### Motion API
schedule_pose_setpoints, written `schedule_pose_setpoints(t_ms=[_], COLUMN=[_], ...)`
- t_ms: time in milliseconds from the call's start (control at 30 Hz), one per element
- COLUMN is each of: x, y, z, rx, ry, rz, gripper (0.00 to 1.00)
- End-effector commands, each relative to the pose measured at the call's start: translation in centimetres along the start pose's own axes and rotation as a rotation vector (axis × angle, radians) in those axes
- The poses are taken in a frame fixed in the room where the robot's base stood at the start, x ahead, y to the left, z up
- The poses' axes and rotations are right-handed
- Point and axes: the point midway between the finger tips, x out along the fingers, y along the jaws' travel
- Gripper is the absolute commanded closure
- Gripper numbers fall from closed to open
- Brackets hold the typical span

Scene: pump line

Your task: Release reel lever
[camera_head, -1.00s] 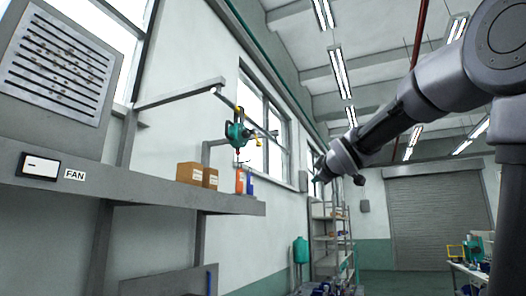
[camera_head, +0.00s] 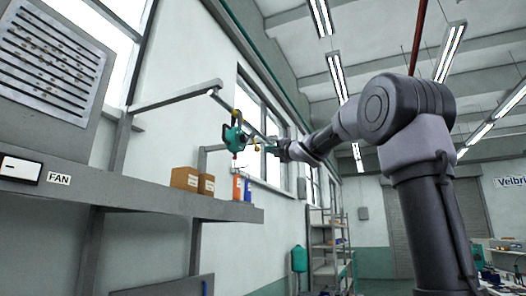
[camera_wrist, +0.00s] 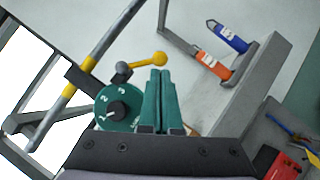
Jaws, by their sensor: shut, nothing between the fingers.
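The green reel (camera_head: 232,138) hangs from the overhead rail by a yellow hanger. In the wrist view the reel's round numbered face (camera_wrist: 104,97) shows left of the fingers. Its lever ends in a yellow ball knob (camera_wrist: 154,59), pointing right; the knob also shows in the head view (camera_head: 256,146). My gripper (camera_wrist: 160,72) has its two green fingers shut together and empty. The fingertips are just below the knob in the wrist view; I cannot tell whether they touch it. In the head view my gripper (camera_head: 268,149) is right of the reel.
The rail (camera_head: 178,95) reaches out from the wall above the shelf (camera_head: 130,193). Cardboard boxes (camera_head: 184,178), an orange bottle (camera_head: 237,188) and a blue bottle (camera_head: 247,189) stand on the shelf. Free air lies right of the reel.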

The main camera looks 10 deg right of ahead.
Motion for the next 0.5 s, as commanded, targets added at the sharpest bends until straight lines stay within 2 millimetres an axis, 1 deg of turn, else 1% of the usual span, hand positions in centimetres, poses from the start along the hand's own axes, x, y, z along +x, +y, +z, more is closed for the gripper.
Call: schedule_pose_setpoints(t_ms=[33, 200, 333, 500], x=[1.0, 3.3, 4.2, 4.4], y=[-0.1, 0.0, 0.0, 0.0], z=[-0.1, 0.0, 0.0, 0.0], rx=[-0.001, 0.000, 0.001, 0.002], ry=[0.002, 0.000, 0.000, -0.001], rz=[0.000, 0.001, 0.001, 0.000], gripper=[1.00, 1.00, 1.00, 1.00])
